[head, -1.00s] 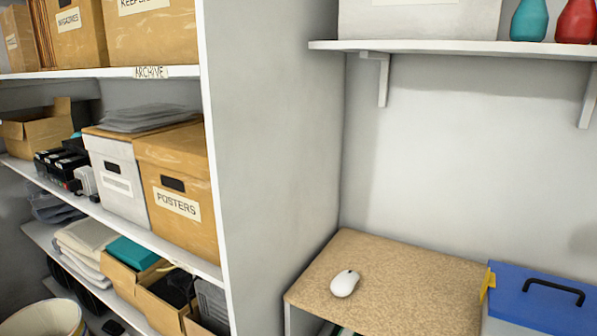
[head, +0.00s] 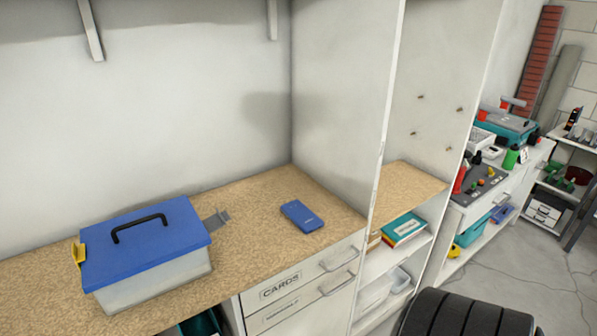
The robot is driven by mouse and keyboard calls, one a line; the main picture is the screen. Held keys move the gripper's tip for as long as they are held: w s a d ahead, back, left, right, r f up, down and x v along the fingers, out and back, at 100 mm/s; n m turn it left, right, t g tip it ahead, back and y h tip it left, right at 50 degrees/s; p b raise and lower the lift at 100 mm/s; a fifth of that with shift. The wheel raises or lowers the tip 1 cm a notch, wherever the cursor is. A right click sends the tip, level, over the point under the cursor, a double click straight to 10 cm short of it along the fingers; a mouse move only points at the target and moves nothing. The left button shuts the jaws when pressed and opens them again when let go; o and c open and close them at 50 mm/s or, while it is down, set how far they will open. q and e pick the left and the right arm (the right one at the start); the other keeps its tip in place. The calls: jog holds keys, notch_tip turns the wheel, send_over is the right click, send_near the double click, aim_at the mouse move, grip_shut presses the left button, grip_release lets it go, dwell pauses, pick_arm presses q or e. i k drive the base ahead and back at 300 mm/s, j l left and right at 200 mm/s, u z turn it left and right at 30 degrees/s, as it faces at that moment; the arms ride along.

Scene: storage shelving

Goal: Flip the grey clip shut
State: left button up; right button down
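A box with a blue lid (head: 150,240), a black handle (head: 140,226) and a pale translucent body (head: 155,285) stands on the cork-coloured worktop, left of centre. The grey clip (head: 216,219) is at the box's right end and sticks outward from the lid's edge, so it looks open. A yellow clip (head: 78,253) is at the left end and hangs down against the box. The lid lies flat on the body. Neither of my grippers is in view.
A blue flat object (head: 302,216) lies on the worktop (head: 255,205) right of the box, with bare surface between. An upright white panel (head: 348,100) bounds the worktop on the right. Drawers (head: 300,290) are below. A black ribbed object (head: 465,315) is at lower right.

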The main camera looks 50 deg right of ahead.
aim_at(215, 221)
jog(key=l+z, duration=0.2)
jog(key=l, duration=0.15)
jog(key=i+l+z, duration=0.15)
jog(key=l, duration=0.2)
jog(key=l+z, duration=0.2)
jog(key=l, duration=0.15)
jog(key=k+l+z, duration=0.1)
jog(key=l, duration=0.2)
jog(key=k+l+z, duration=0.25)
jog(key=l, duration=0.35)
jog(key=k+l+z, duration=0.1)
jog(key=l, duration=0.25)
jog(key=k, duration=0.1)
